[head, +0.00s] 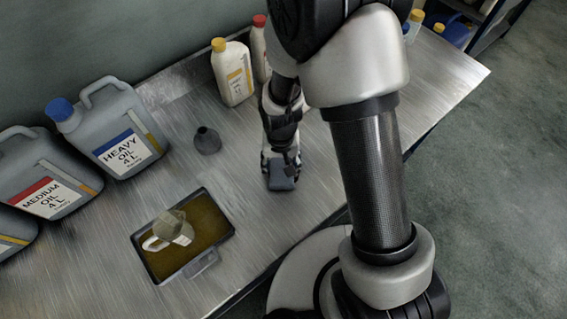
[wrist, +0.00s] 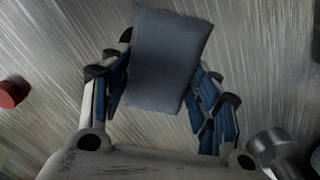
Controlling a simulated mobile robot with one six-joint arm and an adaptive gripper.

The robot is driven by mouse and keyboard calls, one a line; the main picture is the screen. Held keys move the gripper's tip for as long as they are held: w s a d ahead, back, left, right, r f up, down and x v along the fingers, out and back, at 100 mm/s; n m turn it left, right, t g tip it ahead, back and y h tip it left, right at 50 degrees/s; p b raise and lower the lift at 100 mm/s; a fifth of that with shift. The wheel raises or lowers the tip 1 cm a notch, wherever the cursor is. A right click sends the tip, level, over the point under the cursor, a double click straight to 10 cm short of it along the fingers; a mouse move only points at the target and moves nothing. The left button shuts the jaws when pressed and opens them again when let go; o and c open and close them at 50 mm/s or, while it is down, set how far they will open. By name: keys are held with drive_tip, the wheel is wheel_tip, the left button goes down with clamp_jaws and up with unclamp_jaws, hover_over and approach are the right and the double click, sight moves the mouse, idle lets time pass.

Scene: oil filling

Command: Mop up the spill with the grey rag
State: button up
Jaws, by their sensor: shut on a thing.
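The grey rag (head: 282,178) is a small blue-grey block at the tip of my gripper (head: 279,165), over the metal bench to the right of the tray. In the wrist view the rag (wrist: 168,58) sits between the two blue-padded fingers of my gripper (wrist: 165,85), which is shut on it. Whether the rag touches the bench surface is hard to tell. I cannot make out a distinct spill on the bare metal in either view. The bench under the rag and gripper is hidden.
On the metal bench (head: 330,190), a black tray (head: 148,262) of brown oil holds a tipped clear jug (head: 172,228). A dark funnel (head: 207,141) stands behind. Large oil cans (head: 108,125) line the left back, with a white yellow-capped bottle (head: 233,75) at the back.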

sight(301, 175)
drive_tip(key=a, duration=0.4)
drive_tip(key=shift+a, duration=0.2)
drive_tip(key=d, duration=1)
drive_tip(key=a, duration=0.3)
drive_tip(key=s+a, duration=0.1)
drive_tip(key=a, duration=0.2)
drive_tip(key=s+a, duration=0.1)
drive_tip(key=a, duration=0.3)
drive_tip(key=d, duration=1)
drive_tip(key=w+a, duration=0.1)
drive_tip(key=a, duration=0.2)
drive_tip(key=w+a, duration=0.1)
drive_tip(key=a, duration=0.2)
drive_tip(key=w+a, duration=0.2)
drive_tip(key=a, duration=0.2)
drive_tip(key=d, duration=1)
drive_tip(key=a, duration=0.1)
drive_tip(key=s+a, duration=0.1)
drive_tip(key=a, duration=0.1)
drive_tip(key=s+a, duration=0.1)
drive_tip(key=a, duration=0.1)
